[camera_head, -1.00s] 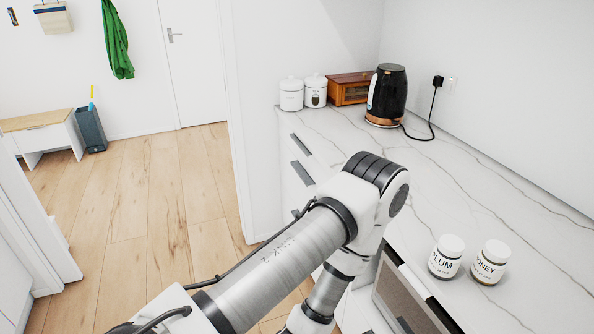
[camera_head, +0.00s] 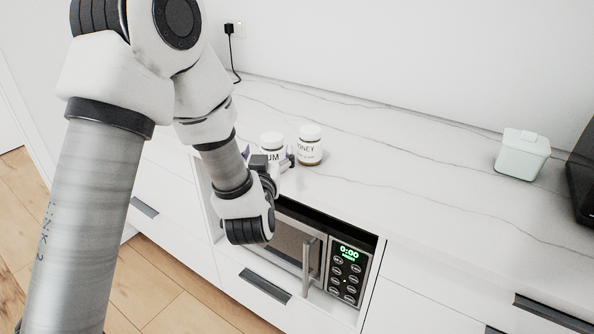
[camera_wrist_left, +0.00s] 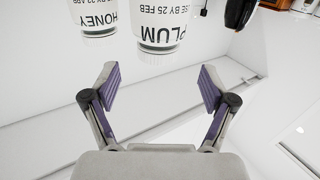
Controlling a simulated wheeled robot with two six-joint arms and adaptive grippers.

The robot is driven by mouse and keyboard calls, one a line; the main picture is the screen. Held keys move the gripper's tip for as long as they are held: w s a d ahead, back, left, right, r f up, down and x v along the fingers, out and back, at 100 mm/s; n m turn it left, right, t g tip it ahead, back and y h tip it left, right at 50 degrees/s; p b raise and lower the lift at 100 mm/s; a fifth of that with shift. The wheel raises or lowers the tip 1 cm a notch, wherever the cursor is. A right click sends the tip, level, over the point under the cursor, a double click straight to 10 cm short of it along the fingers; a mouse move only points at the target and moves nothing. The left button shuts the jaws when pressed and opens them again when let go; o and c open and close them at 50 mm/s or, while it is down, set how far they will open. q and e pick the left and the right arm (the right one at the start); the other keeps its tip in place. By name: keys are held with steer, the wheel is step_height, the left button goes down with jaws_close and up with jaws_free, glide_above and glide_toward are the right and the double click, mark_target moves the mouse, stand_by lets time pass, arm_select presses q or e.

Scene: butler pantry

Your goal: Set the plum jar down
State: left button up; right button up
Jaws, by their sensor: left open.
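The plum jar (camera_head: 272,145) is a clear-sided jar with a white lid and a white label, standing upright on the marble counter (camera_head: 390,190). It stands just left of the similar honey jar (camera_head: 309,146). My left gripper (camera_head: 269,160) is at the plum jar's near side and hides its lower part in the head view. In the left wrist view, the plum jar (camera_wrist_left: 160,30) appears upside down, just beyond the spread purple-padded fingertips of my left gripper (camera_wrist_left: 159,80). That gripper is open, with nothing between its fingers. My right gripper is not in view.
The honey jar (camera_wrist_left: 98,18) is close beside the plum jar. A microwave (camera_head: 345,270) sits in a niche below the counter edge. A pale green lidded container (camera_head: 522,155) and a dark appliance (camera_head: 583,180) stand at the right. The counter between is clear.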

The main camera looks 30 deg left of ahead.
mark_target(272, 135)
arm_select(q)
steer(key=shift+x, duration=0.85)
steer(key=shift+w+a+r, duration=0.1)
steer(key=shift+w+a, duration=0.05)
steer(key=shift+w, duration=0.15)
steer(key=x, duration=0.3)
steer(key=p+x, duration=0.1)
steer(key=shift+w+f, duration=0.3)
steer(key=shift+f, duration=0.05)
steer(key=shift+s+r, duration=0.1)
steer(key=c, duration=0.6)
jaws_close()
